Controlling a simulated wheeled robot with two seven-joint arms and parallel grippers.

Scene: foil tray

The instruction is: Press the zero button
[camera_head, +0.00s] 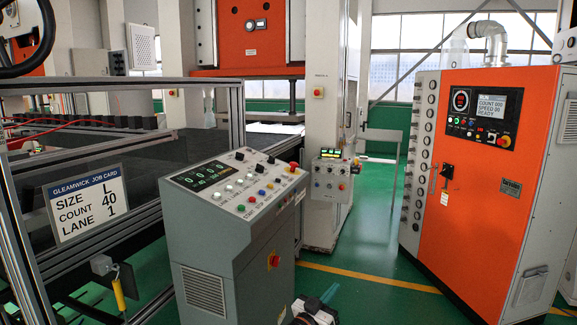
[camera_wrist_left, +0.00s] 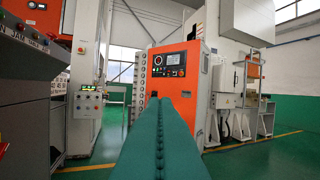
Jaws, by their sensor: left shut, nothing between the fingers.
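The grey control console (camera_head: 228,215) stands at the middle of the head view. Its sloped top has a dark display (camera_head: 200,175) with green digits, rows of small white knobs and coloured buttons (camera_head: 262,191), and a red mushroom button (camera_head: 293,166). The button labels are too small to read, so I cannot tell which is zero. My left gripper (camera_head: 328,294) is low at the bottom edge, right of the console's base and below its panel, apart from it. In the left wrist view its teal fingers (camera_wrist_left: 160,108) are together and empty. My right gripper is not in view.
A job card (camera_head: 86,204) at left reads size L, count 40, lane 1. An orange cabinet (camera_head: 478,190) with a screen stands at right. A small control box (camera_head: 331,178) is on the pillar behind. Green floor (camera_head: 375,290) is clear between console and cabinet.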

